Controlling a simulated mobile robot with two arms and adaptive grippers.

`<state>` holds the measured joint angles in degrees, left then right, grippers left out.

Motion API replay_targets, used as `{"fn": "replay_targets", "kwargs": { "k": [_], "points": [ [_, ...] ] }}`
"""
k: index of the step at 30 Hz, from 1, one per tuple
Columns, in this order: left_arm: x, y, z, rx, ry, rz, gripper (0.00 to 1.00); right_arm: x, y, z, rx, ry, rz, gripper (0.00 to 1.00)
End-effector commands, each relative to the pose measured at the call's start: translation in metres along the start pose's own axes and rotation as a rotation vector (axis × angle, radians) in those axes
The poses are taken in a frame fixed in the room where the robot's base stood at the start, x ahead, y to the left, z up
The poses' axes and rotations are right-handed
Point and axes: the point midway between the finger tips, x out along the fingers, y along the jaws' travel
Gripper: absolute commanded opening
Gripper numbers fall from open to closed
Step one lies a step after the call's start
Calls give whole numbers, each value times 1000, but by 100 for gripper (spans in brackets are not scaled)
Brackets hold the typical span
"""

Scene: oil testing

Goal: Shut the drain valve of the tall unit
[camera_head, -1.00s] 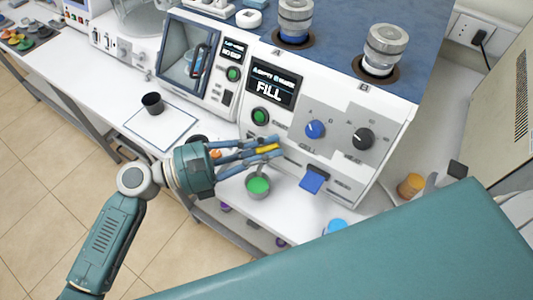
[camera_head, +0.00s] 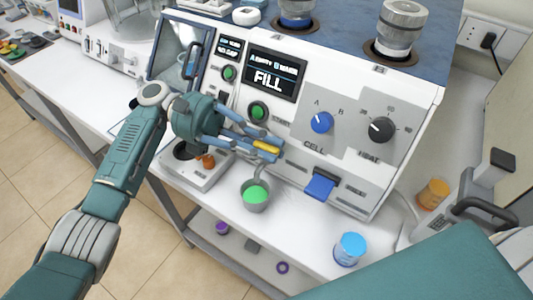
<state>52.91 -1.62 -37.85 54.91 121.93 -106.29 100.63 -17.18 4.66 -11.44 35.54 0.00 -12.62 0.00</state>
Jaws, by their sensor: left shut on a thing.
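The tall unit (camera_head: 345,85) is a white bench instrument with a lit screen reading FILL (camera_head: 272,74). Its drain valve shows as a small yellow lever (camera_head: 266,147) low on the front, just above a thin spout. My left gripper (camera_head: 268,149) reaches in from the left and is shut on this lever. The blue-grey fingers hide part of the lever and the valve body behind it. A grey cup with green liquid (camera_head: 255,196) stands below the spout. My right gripper is not in view.
A blue CELL knob (camera_head: 321,122), a black HEAT knob (camera_head: 381,130) and a blue flap (camera_head: 320,187) sit on the unit's front. A jar with blue contents (camera_head: 348,249) stands on the bench to the right of the cup. A small white device (camera_head: 190,165) is left of the cup.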

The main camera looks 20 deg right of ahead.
Motion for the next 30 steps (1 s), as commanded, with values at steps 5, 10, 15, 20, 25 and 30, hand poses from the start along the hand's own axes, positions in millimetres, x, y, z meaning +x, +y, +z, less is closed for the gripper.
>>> {"fn": "replay_targets", "kwargs": {
  "k": [5, 10, 15, 20, 25, 30],
  "points": [
    [0, 0, 2, 4, -6, -58, 0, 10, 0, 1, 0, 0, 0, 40],
    [0, 0, 3, 4, -5, -81, 0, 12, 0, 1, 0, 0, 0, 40],
    [0, -1, 3, 3, -5, -86, 0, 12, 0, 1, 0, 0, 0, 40],
    [0, -1, 3, 3, -5, -85, 0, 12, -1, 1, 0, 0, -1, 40],
    [0, -1, 2, 3, -3, -85, 31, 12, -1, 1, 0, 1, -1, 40],
    [0, -1, 1, 0, -1, -83, 31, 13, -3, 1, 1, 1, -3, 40]
  ]
}}
